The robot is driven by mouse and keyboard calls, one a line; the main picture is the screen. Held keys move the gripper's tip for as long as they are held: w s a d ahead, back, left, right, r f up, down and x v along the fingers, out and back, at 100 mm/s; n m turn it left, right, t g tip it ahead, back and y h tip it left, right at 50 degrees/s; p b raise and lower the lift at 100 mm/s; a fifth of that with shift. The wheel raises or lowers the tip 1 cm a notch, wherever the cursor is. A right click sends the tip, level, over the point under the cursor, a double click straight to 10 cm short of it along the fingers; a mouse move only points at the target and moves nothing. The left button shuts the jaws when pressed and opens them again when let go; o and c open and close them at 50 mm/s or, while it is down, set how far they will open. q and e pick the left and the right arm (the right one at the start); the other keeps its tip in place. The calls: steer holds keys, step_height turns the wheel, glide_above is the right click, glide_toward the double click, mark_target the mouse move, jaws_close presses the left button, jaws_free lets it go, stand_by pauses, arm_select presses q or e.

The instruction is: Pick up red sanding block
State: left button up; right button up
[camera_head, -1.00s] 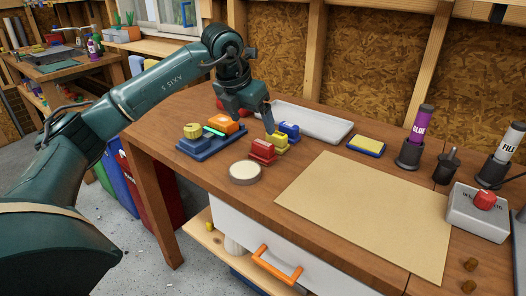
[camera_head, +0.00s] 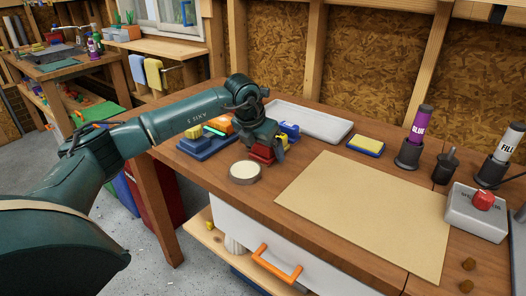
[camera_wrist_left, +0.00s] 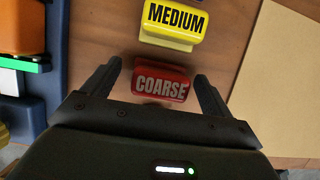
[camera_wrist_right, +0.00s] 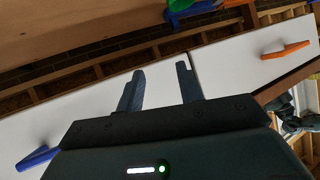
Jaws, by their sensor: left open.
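The red sanding block (camera_wrist_left: 162,84), marked COARSE, lies on the wooden bench between the spread fingers of my left gripper (camera_wrist_left: 158,85). The fingers are open, one on each side, with gaps to the block. In the head view the red block (camera_head: 261,153) shows partly, just below my left gripper (camera_head: 268,150), which hides some of it. The yellow block (camera_wrist_left: 173,24), marked MEDIUM, lies just beyond it. My right gripper (camera_wrist_right: 160,90) is open and empty, with white drawer fronts in its view.
A blue block (camera_head: 290,131) sits behind. A blue tray (camera_head: 205,149) with an orange item is to the left. A round tin (camera_head: 244,172) stands in front. A tan sheet (camera_head: 365,210) covers the bench to the right. A grey tray (camera_head: 312,122) lies at the back.

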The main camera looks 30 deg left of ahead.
arm_select(q)
steer(key=c, duration=1.1)
steer(key=shift+r, duration=0.15)
step_height(320, 180, up, 10)
steer(key=shift+f, duration=0.1)
